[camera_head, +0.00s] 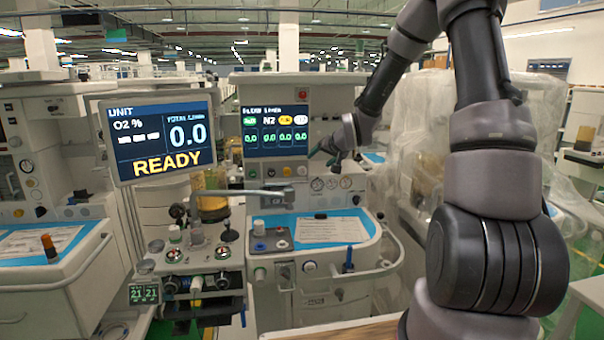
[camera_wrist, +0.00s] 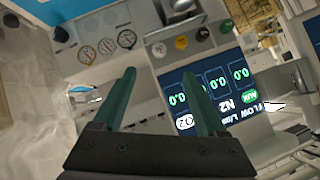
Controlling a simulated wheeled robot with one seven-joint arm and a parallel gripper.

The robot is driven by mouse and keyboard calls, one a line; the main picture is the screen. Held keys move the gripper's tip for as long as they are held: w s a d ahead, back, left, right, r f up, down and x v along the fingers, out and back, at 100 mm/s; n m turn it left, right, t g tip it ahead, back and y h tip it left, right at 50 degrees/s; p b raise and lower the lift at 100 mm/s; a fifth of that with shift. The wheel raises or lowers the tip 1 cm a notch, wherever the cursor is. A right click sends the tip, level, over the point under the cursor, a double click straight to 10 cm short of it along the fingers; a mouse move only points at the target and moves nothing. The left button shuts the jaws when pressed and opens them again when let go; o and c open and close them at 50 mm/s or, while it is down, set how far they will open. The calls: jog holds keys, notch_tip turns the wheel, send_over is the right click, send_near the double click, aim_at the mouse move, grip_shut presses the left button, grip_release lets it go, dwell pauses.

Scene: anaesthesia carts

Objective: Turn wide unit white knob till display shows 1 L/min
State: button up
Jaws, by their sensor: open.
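The wide unit's flow display (camera_head: 276,130) reads 0.0 in all of its columns. Below it is a row of green, black, yellow and white knobs. The white knob (camera_head: 302,170) is at the right end of the row and also shows in the wrist view (camera_wrist: 159,50). My gripper (camera_head: 322,157) is open and empty, in front of the panel just below the display's right corner. In the wrist view its dark green fingers (camera_wrist: 158,73) point toward the panel, with the white knob beyond the gap between their tips. I see no contact with the knob.
A READY monitor (camera_head: 160,138) stands to the left on an arm. Round gauges (camera_head: 324,184) sit right of and below the knobs. A blue-topped shelf (camera_head: 370,222) with a paper juts out below. Plastic-covered equipment (camera_head: 424,130) stands to the right.

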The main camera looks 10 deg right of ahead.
aim_at(303, 171)
jog(key=w+a+f+m+t, duration=0.1)
jog(key=w+f, duration=0.2)
jog(key=w, duration=0.2)
jog(key=w+a+f+m+t, duration=0.1)
jog(key=w+f, duration=0.2)
jog(key=w, duration=0.3)
jog(key=w+a+f+m+t+y, duration=0.1)
jog(key=w+f, duration=0.3)
jog(key=w, duration=0.1)
jog(key=shift+w+a, duration=0.25)
jog(key=shift+w, duration=0.05)
jog(key=shift+c, duration=0.3)
grip_shut()
